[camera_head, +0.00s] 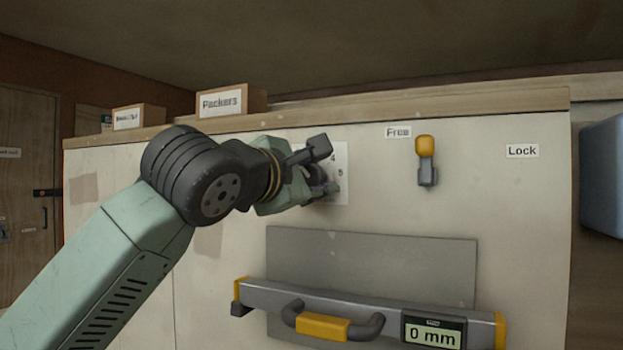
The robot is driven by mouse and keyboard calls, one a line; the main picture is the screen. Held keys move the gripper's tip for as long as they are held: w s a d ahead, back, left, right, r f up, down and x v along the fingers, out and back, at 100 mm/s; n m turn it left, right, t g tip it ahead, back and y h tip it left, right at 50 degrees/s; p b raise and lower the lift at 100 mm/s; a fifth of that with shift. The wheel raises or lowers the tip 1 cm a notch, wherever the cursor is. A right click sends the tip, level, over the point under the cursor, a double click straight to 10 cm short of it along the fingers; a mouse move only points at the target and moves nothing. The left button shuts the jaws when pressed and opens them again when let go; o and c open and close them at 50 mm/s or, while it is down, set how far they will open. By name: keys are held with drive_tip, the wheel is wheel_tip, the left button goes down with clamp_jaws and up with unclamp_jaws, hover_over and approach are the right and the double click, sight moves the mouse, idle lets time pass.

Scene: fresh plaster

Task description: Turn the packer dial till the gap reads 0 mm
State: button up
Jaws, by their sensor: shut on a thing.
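The packer dial (320,172) is a dark round knob on a white plate with printed numbers, of which 4 and 5 show. My gripper (322,168) comes in from the left and is shut on the dial. Its fingers and wrist hide most of the knob and the plate's left part, so I cannot see where the dial points. The gap readout (433,335) on the grey bar (265,297) below reads 0 mm.
A lever (426,160) with a yellow knob stands upright between the Free label (397,132) and the Lock label (522,151). The bar has a yellow handle (322,327) and lies across a grey panel (372,262). A box labelled Packers (232,101) sits on the ledge.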

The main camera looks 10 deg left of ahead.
idle(0.4)
drive_tip(key=o, duration=1.2)
drive_tip(key=s, duration=0.4)
drive_tip(key=s+a, duration=0.1)
drive_tip(key=s, duration=0.3)
drive_tip(key=s+a, duration=0.1)
drive_tip(key=s, duration=0.3)
drive_tip(key=shift+a, duration=0.15)
drive_tip(key=shift+w, duration=0.1)
